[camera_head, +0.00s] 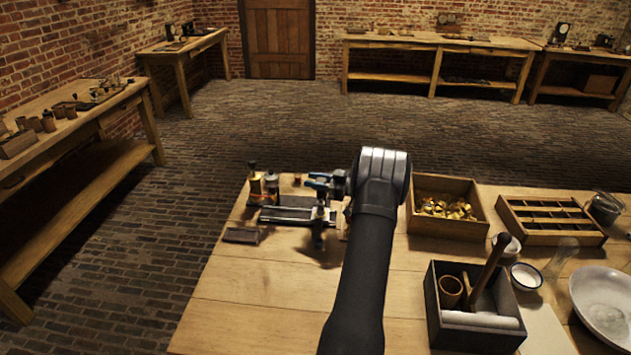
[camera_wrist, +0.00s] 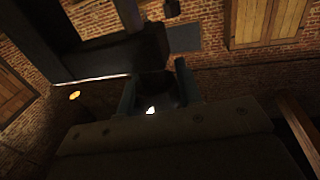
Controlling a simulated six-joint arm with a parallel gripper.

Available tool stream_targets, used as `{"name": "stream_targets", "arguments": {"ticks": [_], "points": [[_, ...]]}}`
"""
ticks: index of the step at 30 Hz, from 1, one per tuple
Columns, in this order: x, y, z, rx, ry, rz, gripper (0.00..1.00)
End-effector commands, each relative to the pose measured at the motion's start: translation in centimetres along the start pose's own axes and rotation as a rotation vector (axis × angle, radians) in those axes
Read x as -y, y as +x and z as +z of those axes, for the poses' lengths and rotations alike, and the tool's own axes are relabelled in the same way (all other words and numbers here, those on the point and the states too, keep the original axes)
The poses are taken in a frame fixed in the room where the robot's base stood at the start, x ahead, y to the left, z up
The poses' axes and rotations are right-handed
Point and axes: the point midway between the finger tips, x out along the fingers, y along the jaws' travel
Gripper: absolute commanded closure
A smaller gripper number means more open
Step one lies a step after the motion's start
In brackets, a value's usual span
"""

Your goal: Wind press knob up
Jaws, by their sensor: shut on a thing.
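My gripper (camera_head: 319,181) reaches left from the dark arm, its blue fingers at the top of a small dark press (camera_head: 319,215) on the near table. In the wrist view my gripper (camera_wrist: 157,88) has its two fingers on either side of a dark rounded knob (camera_wrist: 154,82), and it is shut on it. The knob is mostly hidden by the fingers in the head view. The wrist view is very dark, so the knob's turn and height cannot be told.
Small jars (camera_head: 271,187) stand left of the press beside a dark flat tray (camera_head: 286,214). A small dark block (camera_head: 241,235) lies in front. A wooden box of brass pieces (camera_head: 476,227) and a black box (camera_head: 453,334) stand right of my arm. The table's front left is clear.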

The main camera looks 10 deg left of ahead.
Motion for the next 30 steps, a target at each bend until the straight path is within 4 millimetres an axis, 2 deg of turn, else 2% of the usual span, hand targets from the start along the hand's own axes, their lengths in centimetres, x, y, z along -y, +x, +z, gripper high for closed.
{"name": "stream_targets", "arguments": {"ticks": [12, 13, 15, 16, 25, 30], "points": [[0.0, -0.1, 0.0, 0.000, 0.000, -0.006, 0.91], [0.0, -0.1, 0.0, 0.000, 0.000, -0.006, 0.62], [0.0, -0.1, 0.0, 0.000, 0.000, -0.006, 0.48], [0.0, -0.1, 0.0, 0.000, 0.000, -0.006, 0.46], [0.0, -0.2, 0.0, 0.000, 0.000, -0.005, 0.46], [-0.1, -2.1, 0.0, 0.000, 0.000, -0.004, 0.46]]}}
